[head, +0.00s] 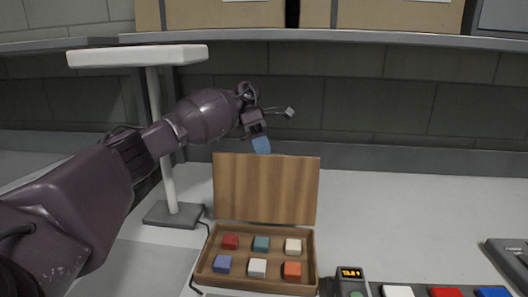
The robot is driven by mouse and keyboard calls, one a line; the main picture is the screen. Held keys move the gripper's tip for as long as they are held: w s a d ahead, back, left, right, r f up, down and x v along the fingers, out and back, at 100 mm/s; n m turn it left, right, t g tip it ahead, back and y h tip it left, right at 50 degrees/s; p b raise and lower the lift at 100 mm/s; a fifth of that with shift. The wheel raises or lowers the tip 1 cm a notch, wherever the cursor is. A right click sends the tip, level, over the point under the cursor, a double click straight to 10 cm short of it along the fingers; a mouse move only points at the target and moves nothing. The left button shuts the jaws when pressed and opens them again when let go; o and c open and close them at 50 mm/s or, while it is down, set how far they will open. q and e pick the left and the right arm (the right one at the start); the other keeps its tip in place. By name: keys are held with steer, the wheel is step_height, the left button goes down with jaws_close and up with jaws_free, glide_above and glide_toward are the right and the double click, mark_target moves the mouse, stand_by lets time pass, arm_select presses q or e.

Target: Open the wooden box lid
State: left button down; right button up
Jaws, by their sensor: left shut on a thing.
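The wooden box (206,258) sits on the table, with its wooden lid (265,190) raised and standing roughly upright along the back edge. The inside of the box is open to view. A small blue tab (261,146) shows at the lid's top edge. My left gripper (257,133) is above that edge, shut on the blue tab; its fingertips are small in the picture. My right gripper is not in view.
Several coloured blocks, such as a red one (230,242), lie in the box. A white lamp (168,150) stands at left behind my arm. A device with a lit display (350,280) stands at the box's right front.

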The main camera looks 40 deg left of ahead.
arm_select(q)
steer(key=shift+w+a+f, duration=0.1)
steer(key=shift+f, duration=0.8)
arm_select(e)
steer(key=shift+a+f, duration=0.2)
arm_select(q)
steer(key=c, duration=1.4)
jaws_free()
steer(key=shift+o, duration=1.4)
steer(key=shift+w+a+f, duration=0.1)
steer(key=shift+w, duration=0.2)
steer(key=shift+r, duration=0.25)
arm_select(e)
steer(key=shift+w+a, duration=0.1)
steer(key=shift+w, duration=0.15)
arm_select(q)
steer(key=shift+r, duration=0.25)
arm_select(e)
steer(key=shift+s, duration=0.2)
arm_select(q)
steer(key=shift+s, duration=0.1)
